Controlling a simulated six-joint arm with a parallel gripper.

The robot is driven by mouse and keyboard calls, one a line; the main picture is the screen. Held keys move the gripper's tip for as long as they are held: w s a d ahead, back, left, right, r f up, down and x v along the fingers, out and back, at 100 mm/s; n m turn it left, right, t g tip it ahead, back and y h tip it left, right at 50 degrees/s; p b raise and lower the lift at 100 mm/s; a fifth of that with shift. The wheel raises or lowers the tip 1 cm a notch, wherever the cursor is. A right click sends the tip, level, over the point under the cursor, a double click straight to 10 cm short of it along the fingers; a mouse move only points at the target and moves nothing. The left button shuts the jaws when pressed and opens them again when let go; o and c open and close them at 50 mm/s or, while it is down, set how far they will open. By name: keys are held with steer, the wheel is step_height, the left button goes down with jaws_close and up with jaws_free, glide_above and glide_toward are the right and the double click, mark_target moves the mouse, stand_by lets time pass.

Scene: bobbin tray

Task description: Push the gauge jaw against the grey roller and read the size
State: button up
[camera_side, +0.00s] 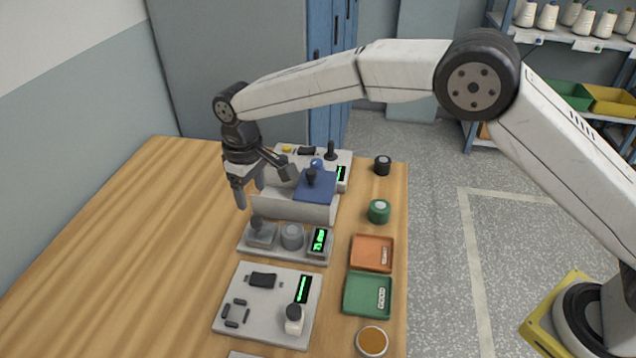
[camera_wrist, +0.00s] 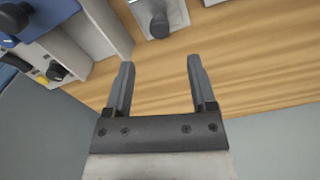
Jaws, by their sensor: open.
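The gauge (camera_side: 285,255) is a light grey plate on the table. The grey roller (camera_side: 292,236) stands upright on its middle. The gauge jaw (camera_side: 262,235), a grey block with a dark knob, sits left of the roller; I cannot tell whether they touch. The gauge display (camera_side: 319,241) at the right end shows green digits too small to read surely. My gripper (camera_side: 250,197) is open and empty, above and behind the jaw. In the wrist view my gripper (camera_wrist: 159,62) shows two spread fingers, with the jaw's knob (camera_wrist: 158,24) beyond them; the roller is not visible there.
A grey station with a blue plate (camera_side: 315,187) stands close behind the gauge. Another panel (camera_side: 262,321) lies in front. An orange tray (camera_side: 372,240), a green tray (camera_side: 349,309) and a green spool (camera_side: 379,211) are on the right. The table's left side is clear.

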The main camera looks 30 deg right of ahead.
mark_target(256, 218)
steer(key=shift+f, duration=3.7)
steer(key=c, duration=0.8)
